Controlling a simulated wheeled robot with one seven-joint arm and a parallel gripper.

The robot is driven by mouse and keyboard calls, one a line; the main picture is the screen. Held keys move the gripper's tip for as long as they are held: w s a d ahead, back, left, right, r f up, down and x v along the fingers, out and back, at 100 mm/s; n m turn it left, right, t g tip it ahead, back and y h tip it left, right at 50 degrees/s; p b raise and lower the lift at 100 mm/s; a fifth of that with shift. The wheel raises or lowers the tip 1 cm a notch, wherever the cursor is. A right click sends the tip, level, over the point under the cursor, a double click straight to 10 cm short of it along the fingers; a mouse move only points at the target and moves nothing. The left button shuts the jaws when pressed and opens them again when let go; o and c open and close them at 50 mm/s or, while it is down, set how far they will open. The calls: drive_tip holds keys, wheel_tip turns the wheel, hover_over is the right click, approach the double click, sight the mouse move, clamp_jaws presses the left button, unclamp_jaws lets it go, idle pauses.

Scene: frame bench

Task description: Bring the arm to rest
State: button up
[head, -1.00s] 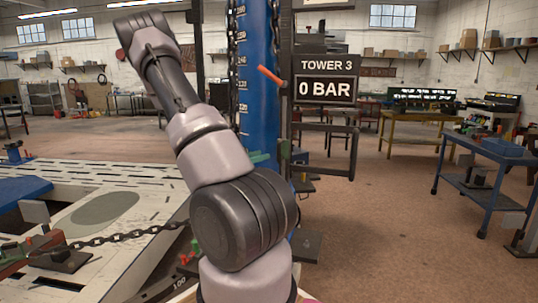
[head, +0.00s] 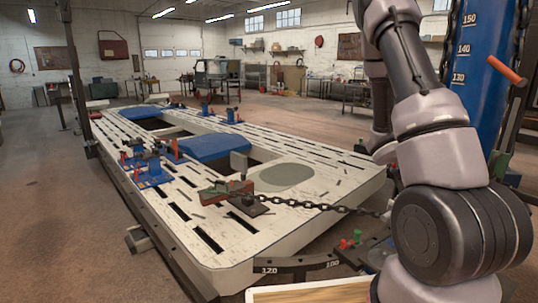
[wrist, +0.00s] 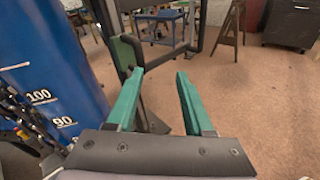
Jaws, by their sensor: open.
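My arm (head: 440,160) rises along the right side of the head view, and its upper part leaves the top edge of the picture. My gripper (wrist: 160,76) shows in the wrist view, with its two green fingers apart and nothing between them. The gripper itself does not show clearly in the head view. In the wrist view the blue tower (wrist: 50,70) with its number scale stands just left of the fingers; the fingers look clear of it. The tower also shows in the head view (head: 487,85), partly hidden behind my arm.
A long pale frame bench (head: 225,250) with slots fills the middle of the head view. A dark chain (head: 320,207) runs from a red clamp (head: 226,190) on it towards the tower. An orange handle (head: 506,69) sticks out from the tower. Open brown floor (head: 60,215) lies left of the bench.

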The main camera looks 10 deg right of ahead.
drive_tip(key=s+a+r+m+t+y, duration=0.2)
drive_tip(key=a+r+m+t+y, duration=0.2)
drive_tip(key=a, duration=0.8)
drive_tip(key=s+a+r+m+t+y, duration=0.3)
drive_tip(key=a+r+m+y, duration=0.4)
drive_tip(key=a, duration=0.6)
drive_tip(key=s+a+r+m+t+y, duration=0.2)
drive_tip(key=a+r+m+t+y, duration=0.2)
drive_tip(key=a+r, duration=0.4)
drive_tip(key=a+m+y, duration=0.1)
drive_tip(key=a+y, duration=0.1)
drive_tip(key=a, duration=0.2)
drive_tip(key=shift+s+a+m+t+y, duration=0.15)
drive_tip(key=shift+a+m+t+y, duration=0.05)
drive_tip(key=shift+m+t+y, duration=0.2)
